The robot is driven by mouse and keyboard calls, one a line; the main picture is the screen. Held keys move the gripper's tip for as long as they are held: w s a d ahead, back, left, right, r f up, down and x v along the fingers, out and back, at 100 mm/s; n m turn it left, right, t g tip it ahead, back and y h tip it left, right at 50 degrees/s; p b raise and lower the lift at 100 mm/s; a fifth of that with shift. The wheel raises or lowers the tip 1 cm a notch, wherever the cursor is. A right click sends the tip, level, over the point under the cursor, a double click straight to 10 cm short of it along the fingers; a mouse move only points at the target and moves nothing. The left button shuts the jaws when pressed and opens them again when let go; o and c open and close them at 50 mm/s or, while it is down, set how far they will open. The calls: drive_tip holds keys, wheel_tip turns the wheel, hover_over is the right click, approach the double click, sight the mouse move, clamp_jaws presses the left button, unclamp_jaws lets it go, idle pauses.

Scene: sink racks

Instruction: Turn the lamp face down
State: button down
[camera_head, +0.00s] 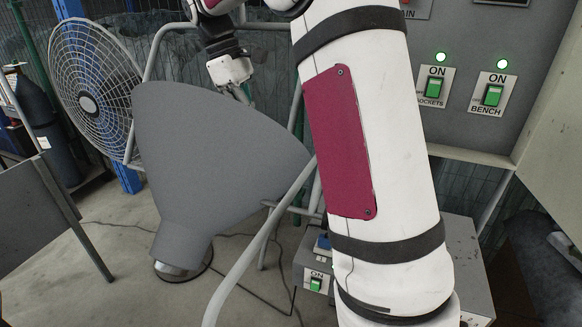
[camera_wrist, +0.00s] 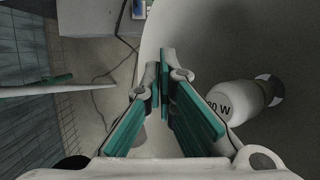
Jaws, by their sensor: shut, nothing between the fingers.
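The grey lamp (camera_head: 215,150) stands in the middle of the head view. Its wide shade opens up and to the right, and its narrow neck points down. My gripper (camera_head: 243,96) is at the far side of the shade's upper edge, its fingertips partly hidden behind it. In the wrist view my gripper (camera_wrist: 166,82) is shut and empty, with teal finger pads. The lamp's pale inner wall (camera_wrist: 205,45) lies beyond the fingers, with a white bulb (camera_wrist: 238,101) to their right. I cannot tell whether the fingers touch the shade.
A wire fan (camera_head: 92,88) stands at the left. A control panel (camera_head: 470,60) with green switches is at the right. A pale curved tube (camera_head: 255,245) runs in front of the lamp. A grey box (camera_head: 315,270) with a switch stands lower right of the lamp.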

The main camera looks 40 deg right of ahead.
drive_tip(key=x, duration=1.3)
drive_tip(key=shift+s+d+f, duration=0.15)
drive_tip(key=shift+d+f, duration=0.1)
drive_tip(key=shift+f, duration=0.1)
drive_tip(key=shift+s+a+f+g+y, duration=0.15)
drive_tip(key=shift+a+f+g+y, duration=0.15)
drive_tip(key=shift+f+y, duration=0.35)
drive_tip(key=shift+s+a+f+g+y, duration=0.15)
drive_tip(key=shift+f+g+y, duration=0.2)
drive_tip(key=shift+f, duration=0.5)
drive_tip(key=shift+s+a+f+n+g+y, duration=0.15)
drive_tip(key=shift+a+f+n+g+y, duration=0.15)
drive_tip(key=shift+f+y, duration=0.35)
drive_tip(key=shift+s+a+f+g+y+b, duration=0.3)
drive_tip(key=shift+a+f+y, duration=0.2)
drive_tip(key=shift+f, duration=0.15)
drive_tip(key=shift+s+a+f+g+y+b, duration=0.3)
drive_tip(key=shift+a+f, duration=0.2)
drive_tip(key=shift+f, duration=0.2)
